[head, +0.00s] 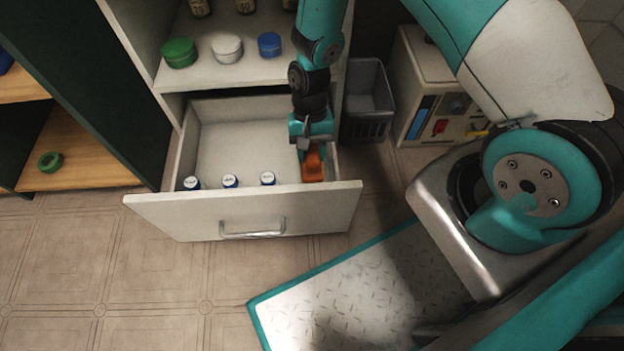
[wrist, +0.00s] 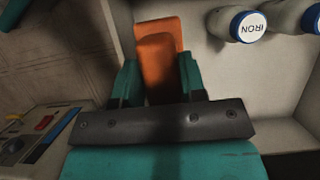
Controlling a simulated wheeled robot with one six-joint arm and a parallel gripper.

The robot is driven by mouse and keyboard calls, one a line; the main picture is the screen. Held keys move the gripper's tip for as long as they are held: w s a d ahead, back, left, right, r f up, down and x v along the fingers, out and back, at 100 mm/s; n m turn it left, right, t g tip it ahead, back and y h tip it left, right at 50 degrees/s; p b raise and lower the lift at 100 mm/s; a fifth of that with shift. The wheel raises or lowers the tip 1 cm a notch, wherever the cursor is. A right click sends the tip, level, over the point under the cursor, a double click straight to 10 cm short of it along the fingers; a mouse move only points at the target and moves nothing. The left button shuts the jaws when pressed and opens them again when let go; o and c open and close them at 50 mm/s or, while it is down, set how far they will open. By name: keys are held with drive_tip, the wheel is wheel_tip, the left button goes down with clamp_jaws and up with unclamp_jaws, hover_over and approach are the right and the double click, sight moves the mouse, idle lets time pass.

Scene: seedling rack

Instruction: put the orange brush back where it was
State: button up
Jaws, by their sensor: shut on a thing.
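The orange brush (head: 313,168) is between the fingers of my gripper (head: 312,148), at the right end of the open drawer (head: 160,219). In the wrist view the brush (wrist: 160,62) stands out between the two teal fingers of my gripper (wrist: 158,88), which are shut on it. Its far end lies close to the drawer's front wall. I cannot tell whether it touches the drawer floor. Several white bottles with labelled lids stand along the inside of the drawer front; the bottle marked IRON (wrist: 240,24) is the closest to the brush.
A shelf above the drawer holds a green tub (head: 179,53), a white tub (head: 227,47) and a blue tub (head: 269,44). A grey bin (head: 369,105) stands right of the drawer. A green ring (head: 50,162) lies on the wooden shelf at left. The drawer's middle floor is bare.

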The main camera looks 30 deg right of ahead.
sight(312, 175)
wheel_tip(312, 175, down, 11)
drive_tip(key=b, duration=0.4)
drive_tip(key=shift+r+b, duration=0.15)
drive_tip(key=shift+b, duration=0.25)
drive_tip(key=shift+r, duration=0.1)
drive_tip(key=o, duration=0.5)
drive_tip(key=shift+f, duration=0.2)
drive_tip(key=shift+c, duration=0.2)
drive_tip(key=o, duration=0.4)
drive_tip(key=shift+o, duration=0.2)
drive_tip(key=p+v, duration=0.7)
drive_tip(key=v, duration=0.5)
drive_tip(key=shift+r, duration=0.2)
